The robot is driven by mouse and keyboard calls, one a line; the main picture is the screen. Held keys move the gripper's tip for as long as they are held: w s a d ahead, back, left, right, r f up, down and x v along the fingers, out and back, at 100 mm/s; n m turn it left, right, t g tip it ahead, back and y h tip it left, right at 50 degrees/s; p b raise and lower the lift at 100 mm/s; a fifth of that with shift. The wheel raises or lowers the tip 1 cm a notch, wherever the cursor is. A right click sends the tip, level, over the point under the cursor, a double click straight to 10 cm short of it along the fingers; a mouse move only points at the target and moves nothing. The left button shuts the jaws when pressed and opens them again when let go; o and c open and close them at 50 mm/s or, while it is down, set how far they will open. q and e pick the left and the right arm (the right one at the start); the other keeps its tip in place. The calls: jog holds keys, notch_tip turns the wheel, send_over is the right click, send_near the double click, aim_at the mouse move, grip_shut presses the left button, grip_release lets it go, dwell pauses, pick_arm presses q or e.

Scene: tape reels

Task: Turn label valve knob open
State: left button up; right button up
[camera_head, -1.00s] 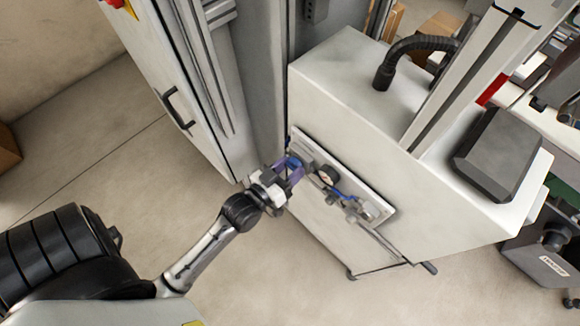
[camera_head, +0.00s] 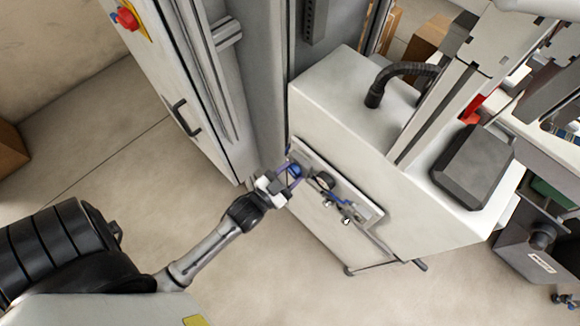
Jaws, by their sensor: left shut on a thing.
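The valve knob (camera_head: 295,170) is a small blue knob at the upper left end of a pale panel (camera_head: 372,213) on the side of the white machine cabinet. My left gripper (camera_head: 289,177) comes in from the lower left with its purplish fingers around the knob, shut on it. The fingers hide part of the knob, so its turn angle cannot be read. A round dark gauge (camera_head: 325,180) and blue tubing (camera_head: 335,197) sit beside it on the panel. My right gripper is not in view.
The white machine cabinet (camera_head: 340,110) carries a black hose (camera_head: 400,72) and a dark box (camera_head: 472,167) on top. A tall grey cabinet with a black handle (camera_head: 181,117) stands at left, with a red knob (camera_head: 127,19). The floor (camera_head: 110,170) in front is clear.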

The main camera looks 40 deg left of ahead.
pick_arm(q)
jog(key=shift+m+p, duration=2.8)
jog(key=shift+m, duration=3.5)
jog(key=o, duration=0.9)
jog(key=shift+s, duration=0.1)
